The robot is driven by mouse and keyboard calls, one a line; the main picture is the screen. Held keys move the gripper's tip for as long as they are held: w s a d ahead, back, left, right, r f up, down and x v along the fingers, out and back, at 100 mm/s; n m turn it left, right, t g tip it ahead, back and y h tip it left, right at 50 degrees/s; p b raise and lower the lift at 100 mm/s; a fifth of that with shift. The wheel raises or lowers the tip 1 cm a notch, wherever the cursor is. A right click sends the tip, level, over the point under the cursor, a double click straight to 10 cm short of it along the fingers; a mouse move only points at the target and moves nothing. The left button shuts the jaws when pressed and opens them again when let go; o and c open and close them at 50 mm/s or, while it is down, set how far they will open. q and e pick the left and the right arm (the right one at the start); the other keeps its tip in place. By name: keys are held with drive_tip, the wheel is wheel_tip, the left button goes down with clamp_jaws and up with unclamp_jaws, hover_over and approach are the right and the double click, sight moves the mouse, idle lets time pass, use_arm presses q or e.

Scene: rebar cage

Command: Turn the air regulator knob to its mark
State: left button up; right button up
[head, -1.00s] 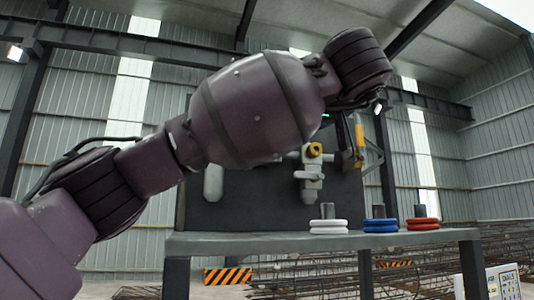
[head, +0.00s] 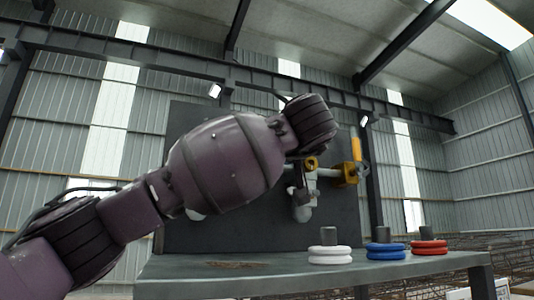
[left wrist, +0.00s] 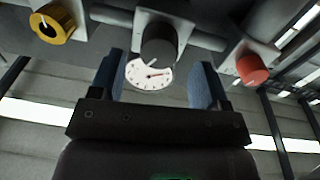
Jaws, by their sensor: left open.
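In the left wrist view, a dark round regulator knob (left wrist: 158,46) sits on a pale block. A white gauge (left wrist: 149,75) with a dark needle shows beside it. My left gripper (left wrist: 160,66) is open, with one blue-grey finger on each side of the knob and visible gaps to both. I cannot tell how far the fingertips reach along the knob. A yellow knob (left wrist: 55,24) lies to the left and a red knob (left wrist: 252,70) to the right. In the head view my left arm hides the regulator. My right gripper is not in view.
In the head view, a yellow ring fitting (head: 311,163) and a yellow valve (head: 346,175) stand right of my arm, before a dark panel (head: 335,225). White (head: 330,254), blue (head: 385,251) and red (head: 429,247) ring stacks sit on the grey table (head: 200,266).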

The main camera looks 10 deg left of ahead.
use_arm(q)
drive_tip(key=shift+p+x, duration=0.3)
drive_tip(key=shift+x, duration=1.1)
drive_tip(key=c, duration=0.9)
